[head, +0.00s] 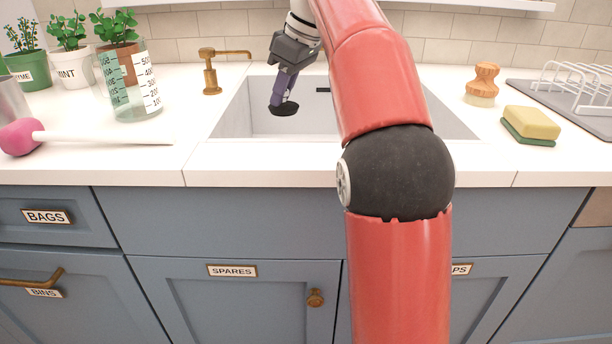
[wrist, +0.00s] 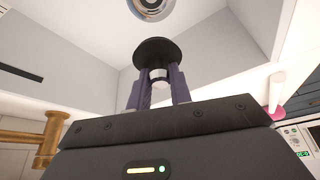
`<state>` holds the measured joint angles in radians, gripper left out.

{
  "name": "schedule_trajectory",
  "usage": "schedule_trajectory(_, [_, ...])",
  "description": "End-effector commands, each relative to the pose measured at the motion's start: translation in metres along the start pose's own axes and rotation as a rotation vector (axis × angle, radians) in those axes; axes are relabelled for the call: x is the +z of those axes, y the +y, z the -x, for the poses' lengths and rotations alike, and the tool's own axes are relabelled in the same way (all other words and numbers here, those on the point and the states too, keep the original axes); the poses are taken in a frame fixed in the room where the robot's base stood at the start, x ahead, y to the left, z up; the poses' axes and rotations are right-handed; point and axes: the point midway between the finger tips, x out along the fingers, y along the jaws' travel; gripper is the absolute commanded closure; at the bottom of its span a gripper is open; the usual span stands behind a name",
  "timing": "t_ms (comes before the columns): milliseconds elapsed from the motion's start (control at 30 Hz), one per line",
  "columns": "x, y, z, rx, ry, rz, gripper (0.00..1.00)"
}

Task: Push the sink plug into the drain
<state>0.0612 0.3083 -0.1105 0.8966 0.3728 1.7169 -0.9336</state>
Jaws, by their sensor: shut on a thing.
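The black sink plug (head: 284,109) is held in my gripper (head: 284,98) over the sink (head: 236,115) in the head view. In the wrist view, the purple fingers of my gripper (wrist: 158,88) are shut on the pale stem under the plug's dark disc (wrist: 157,51). The round metal drain (wrist: 152,8) shows just past the disc at the top of the wrist view. The plug appears apart from the drain. In the head view the drain is hidden.
A brass tap (head: 210,75) stands behind the sink's left corner. A measuring jug (head: 130,85) and a pink-ended tool (head: 60,137) are on the left counter. A brush (head: 482,88), a sponge (head: 531,123) and a dish rack (head: 580,85) are on the right.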

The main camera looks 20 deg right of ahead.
Motion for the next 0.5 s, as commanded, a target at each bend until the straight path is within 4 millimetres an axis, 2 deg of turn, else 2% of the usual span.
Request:
schedule_trajectory(33, [0.009, -0.001, -0.019, -0.003, -0.002, -0.002, 1.00])
schedule_trajectory(300, [0.036, -0.001, -0.085, -0.002, -0.002, -0.003, 1.00])
schedule_trajectory(500, [0.049, 0.000, -0.116, -0.001, -0.001, -0.003, 1.00])
